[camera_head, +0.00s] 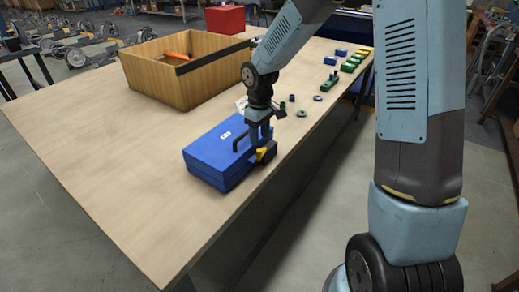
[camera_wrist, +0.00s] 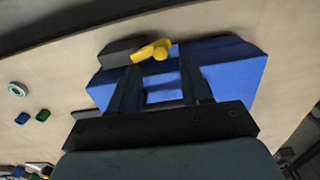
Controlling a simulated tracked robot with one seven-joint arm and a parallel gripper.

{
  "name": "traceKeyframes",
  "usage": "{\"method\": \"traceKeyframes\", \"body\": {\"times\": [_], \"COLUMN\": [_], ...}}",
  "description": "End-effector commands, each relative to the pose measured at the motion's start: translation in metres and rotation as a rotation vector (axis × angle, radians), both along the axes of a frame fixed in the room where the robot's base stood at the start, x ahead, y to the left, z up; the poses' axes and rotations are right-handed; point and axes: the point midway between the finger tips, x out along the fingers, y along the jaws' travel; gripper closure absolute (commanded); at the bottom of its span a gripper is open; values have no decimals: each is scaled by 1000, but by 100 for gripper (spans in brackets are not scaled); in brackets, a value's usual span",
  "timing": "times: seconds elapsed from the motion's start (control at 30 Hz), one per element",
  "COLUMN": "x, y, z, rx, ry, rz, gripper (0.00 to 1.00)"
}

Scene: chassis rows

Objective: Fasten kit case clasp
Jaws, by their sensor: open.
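The blue kit case (camera_head: 212,158) lies closed on the table near its front edge, with a small white label and a dark handle-like bar on top. A yellow clasp (camera_head: 263,154) sits at its right side beside a dark block (camera_head: 270,149). In the wrist view the clasp (camera_wrist: 152,51) is a yellow lever with a round end, next to the dark block (camera_wrist: 121,52). My gripper (camera_wrist: 160,64) is open, its two fingers apart over the blue case, with the clasp just beyond the tips. Nothing is between the fingers. In the head view my gripper (camera_head: 259,138) partly hides the case's right side.
A wooden box (camera_head: 150,88) with an orange-handled tool stands farther back. A red box (camera_head: 225,20) is at the far end. Several small green, blue and grey parts line the right edge. The left and front of the wooden table (camera_head: 110,165) are clear.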

Motion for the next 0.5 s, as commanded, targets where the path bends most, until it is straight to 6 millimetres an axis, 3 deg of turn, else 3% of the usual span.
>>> {"method": "traceKeyframes", "body": {"times": [0.2,0.5], "x": [-1,-1], "y": [0,1], "z": [-37,-62], "rx": [0,-1], "ry": [3,1], "rz": [1,0], "gripper": [52,52]}}
